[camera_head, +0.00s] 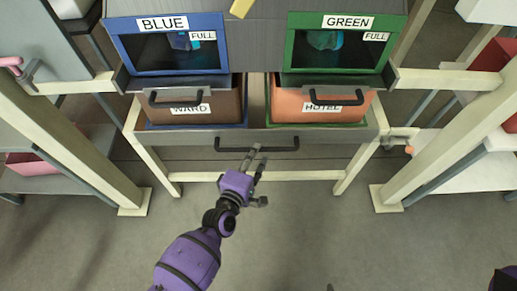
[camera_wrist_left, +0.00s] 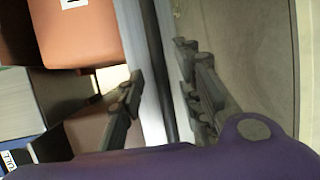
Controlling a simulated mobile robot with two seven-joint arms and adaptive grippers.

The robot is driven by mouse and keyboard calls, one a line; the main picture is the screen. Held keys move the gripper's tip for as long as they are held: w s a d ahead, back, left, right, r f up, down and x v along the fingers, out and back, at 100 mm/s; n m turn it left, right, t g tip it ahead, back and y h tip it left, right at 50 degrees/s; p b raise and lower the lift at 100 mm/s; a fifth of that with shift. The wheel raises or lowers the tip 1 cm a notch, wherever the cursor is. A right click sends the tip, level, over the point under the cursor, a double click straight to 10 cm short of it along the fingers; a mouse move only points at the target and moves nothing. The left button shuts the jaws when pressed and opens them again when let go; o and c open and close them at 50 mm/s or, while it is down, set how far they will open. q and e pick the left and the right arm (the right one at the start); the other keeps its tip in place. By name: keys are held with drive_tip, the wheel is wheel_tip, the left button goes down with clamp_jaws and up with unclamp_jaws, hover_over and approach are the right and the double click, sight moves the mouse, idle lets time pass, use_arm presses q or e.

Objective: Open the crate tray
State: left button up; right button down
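The crate tray (camera_head: 190,137) is a wide grey drawer under two crates, with a long black handle (camera_head: 225,149) across its front. An orange crate marked HOTEL (camera_head: 290,105) and a brown crate marked WARD (camera_head: 225,105) sit in it. My left gripper (camera_head: 256,160) is at the middle of the handle, fingers pointing at the tray front. In the left wrist view the gripper (camera_wrist_left: 165,92) is open, with the dark handle bar (camera_wrist_left: 160,70) running between its spread fingers. I cannot tell whether either finger touches it. My right gripper is out of view.
Bins labelled BLUE (camera_head: 120,45) and GREEN (camera_head: 290,45), both marked FULL, are above the crates. Pale frame legs (camera_head: 75,145) stand at both sides. Side shelves flank the frame. The grey floor (camera_head: 300,240) in front is clear.

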use_arm(q)
drive_tip(key=shift+x, duration=1.6)
drive_tip(key=shift+c, duration=0.4)
clamp_jaws()
